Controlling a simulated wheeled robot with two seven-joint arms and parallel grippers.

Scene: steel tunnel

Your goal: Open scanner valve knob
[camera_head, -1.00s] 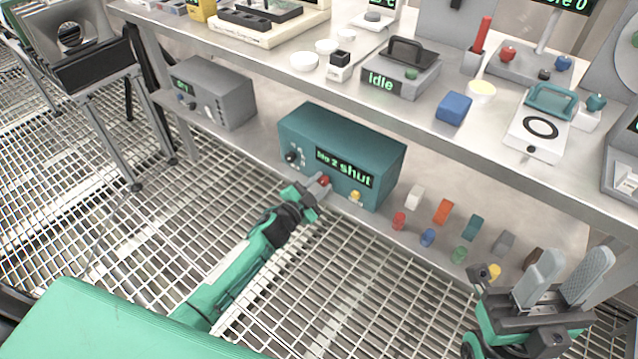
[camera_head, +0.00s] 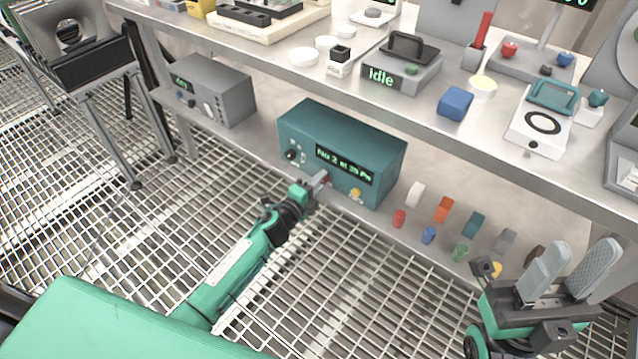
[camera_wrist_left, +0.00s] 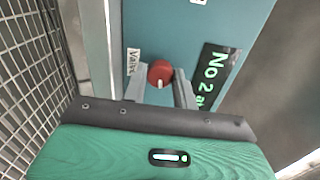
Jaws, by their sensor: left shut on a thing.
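The scanner is a teal box (camera_head: 300,120) on the lower shelf. Its display (camera_head: 344,165) shows green text that starts with "No 2 at" and ends in what looks like a pressure. The red valve knob (camera_wrist_left: 160,70) is in the left wrist view beside a "Valve" label, with a pale mark on its lower side. My left gripper (camera_head: 320,182) is shut on the red knob and mostly hides it in the head view. My right gripper (camera_head: 568,275) is at the lower right, with its fingers apart and empty, away from the scanner.
A black knob (camera_head: 291,155) and a yellow knob (camera_head: 355,194) are also on the scanner's front. Several coloured blocks and cylinders stand right of it on the lower shelf. A grey box (camera_head: 235,95) stands to the left.

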